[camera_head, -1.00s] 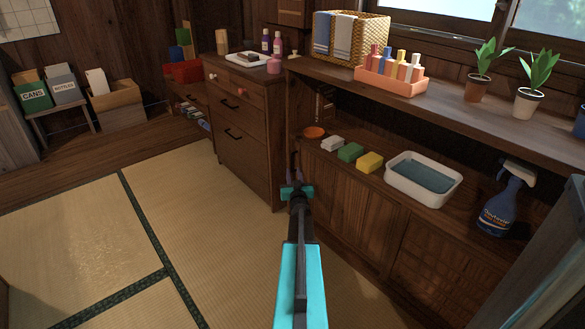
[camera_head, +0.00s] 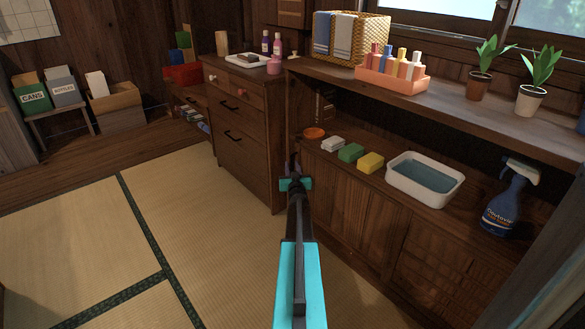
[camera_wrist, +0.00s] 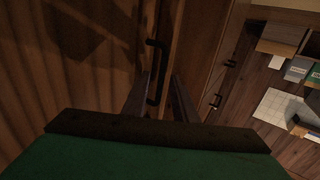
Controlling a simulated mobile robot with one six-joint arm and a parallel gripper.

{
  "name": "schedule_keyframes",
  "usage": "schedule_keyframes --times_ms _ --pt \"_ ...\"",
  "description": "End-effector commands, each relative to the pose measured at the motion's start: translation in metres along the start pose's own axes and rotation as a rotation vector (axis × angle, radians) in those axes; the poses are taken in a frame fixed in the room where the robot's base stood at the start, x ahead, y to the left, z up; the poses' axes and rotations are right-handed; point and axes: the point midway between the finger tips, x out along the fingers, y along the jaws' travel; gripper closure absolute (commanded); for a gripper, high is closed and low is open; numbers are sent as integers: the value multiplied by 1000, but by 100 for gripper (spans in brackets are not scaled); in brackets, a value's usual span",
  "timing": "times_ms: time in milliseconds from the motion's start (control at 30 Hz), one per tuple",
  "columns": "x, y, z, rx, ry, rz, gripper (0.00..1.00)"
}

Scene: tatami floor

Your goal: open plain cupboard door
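The low cupboard under the long counter has several wooden door panels. The leftmost, fairly plain door (camera_head: 330,198) is closed, beside my gripper (camera_head: 293,163). In the wrist view, a dark bar handle (camera_wrist: 153,72) stands on a dark wooden front. My gripper (camera_wrist: 160,95) also shows there, its two fingers apart with the handle's near end appearing between them. I cannot tell whether either finger touches the handle. In the head view my arm and gripper hide the handle.
A drawer cabinet (camera_head: 240,135) with dark handles stands just left of my gripper. A sponge row, a white basin (camera_head: 424,180) and a blue spray bottle (camera_head: 508,198) sit on the shelf above the doors. Tatami floor (camera_head: 215,230) is clear on the left.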

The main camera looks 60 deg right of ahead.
Motion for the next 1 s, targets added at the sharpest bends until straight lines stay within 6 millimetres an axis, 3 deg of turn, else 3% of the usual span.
schedule_keyframes --times_ms 67,200,233,1000 --pt "0 0 0 0 0 0 74" --pt "0 0 0 0 0 0 98" --pt "0 0 0 0 0 0 100" --pt "0 2 0 1 -1 3 100"
